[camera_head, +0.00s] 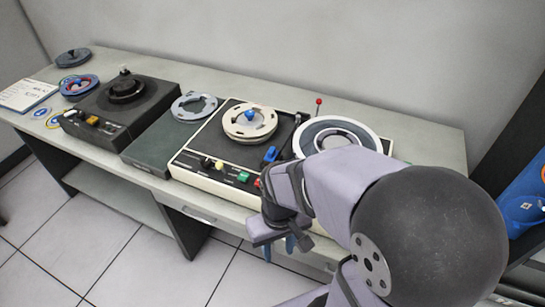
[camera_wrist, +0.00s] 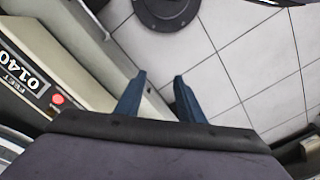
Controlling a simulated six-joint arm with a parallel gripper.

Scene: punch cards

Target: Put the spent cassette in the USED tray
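My gripper (camera_head: 279,246) is in front of the bench's front edge, below the reel machine's right side. In the wrist view its two blue fingers (camera_wrist: 159,78) stand apart with nothing between them, above the tiled floor. I cannot make out a cassette or a tray marked USED in either view. My arm hides part of the bench front and the machine's right end.
A cream reel machine (camera_head: 205,178) carries a cream reel (camera_head: 250,133) and a larger grey-white reel (camera_head: 308,132). A black machine (camera_head: 95,131) stands left, with a loose grey reel (camera_head: 183,106) between. Blue objects (camera_head: 524,213) are at far right. The machine's counter (camera_wrist: 33,80) shows close by.

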